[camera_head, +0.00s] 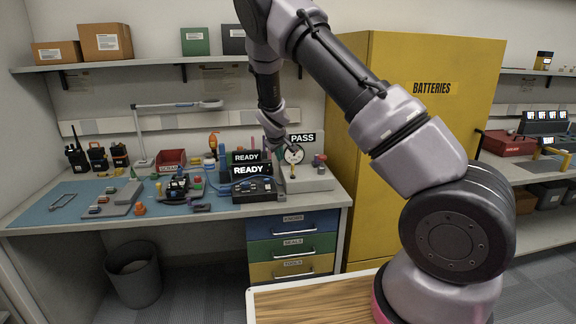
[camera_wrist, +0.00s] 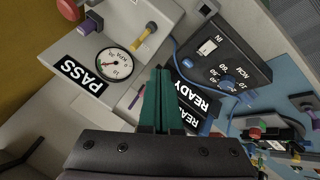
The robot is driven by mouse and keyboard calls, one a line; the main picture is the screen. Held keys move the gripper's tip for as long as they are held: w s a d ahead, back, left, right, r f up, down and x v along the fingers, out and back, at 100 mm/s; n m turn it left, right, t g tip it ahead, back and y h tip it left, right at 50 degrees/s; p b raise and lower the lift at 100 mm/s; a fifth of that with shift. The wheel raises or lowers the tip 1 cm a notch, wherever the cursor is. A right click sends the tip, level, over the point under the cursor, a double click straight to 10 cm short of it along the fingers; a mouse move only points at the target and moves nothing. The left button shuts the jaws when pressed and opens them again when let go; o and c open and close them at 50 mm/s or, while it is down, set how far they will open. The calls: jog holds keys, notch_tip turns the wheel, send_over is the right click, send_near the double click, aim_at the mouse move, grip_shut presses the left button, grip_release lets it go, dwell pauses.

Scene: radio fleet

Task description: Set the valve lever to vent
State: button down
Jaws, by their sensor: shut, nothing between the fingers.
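The valve lever (camera_wrist: 144,38) is a yellow bar with a dark knob at one end, on a light grey test stand (camera_wrist: 165,15) in the wrist view. A round white gauge (camera_wrist: 115,64) and a black PASS sign (camera_wrist: 83,80) are beside it. The lever's position labels cannot be read. In the head view the stand (camera_head: 308,180) is at the bench's right end, partly behind my arm. My gripper (camera_wrist: 160,72) is shut and empty, its green fingers together. In the wrist view the fingertips appear just below the lever, apart from it.
A dark box with dials (camera_wrist: 225,60) and READY signs (camera_wrist: 190,98) are close to the fingers. A purple knob (camera_wrist: 91,24) and a red knob (camera_wrist: 68,9) are on the stand. A yellow BATTERIES cabinet (camera_head: 420,130) stands right of the bench. A shelf (camera_head: 150,63) runs above.

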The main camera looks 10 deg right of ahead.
jog(key=x, duration=0.3)
jog(key=d+x, duration=0.1)
jog(key=x, duration=0.3)
jog(key=d+r+x, duration=0.1)
jog(key=x, duration=0.3)
jog(key=shift+w+d+f, duration=0.1)
jog(key=shift+w+d, duration=0.05)
jog(key=shift+w, duration=0.3)
jog(key=shift+w+d, duration=0.35)
jog(key=shift+d, duration=0.1)
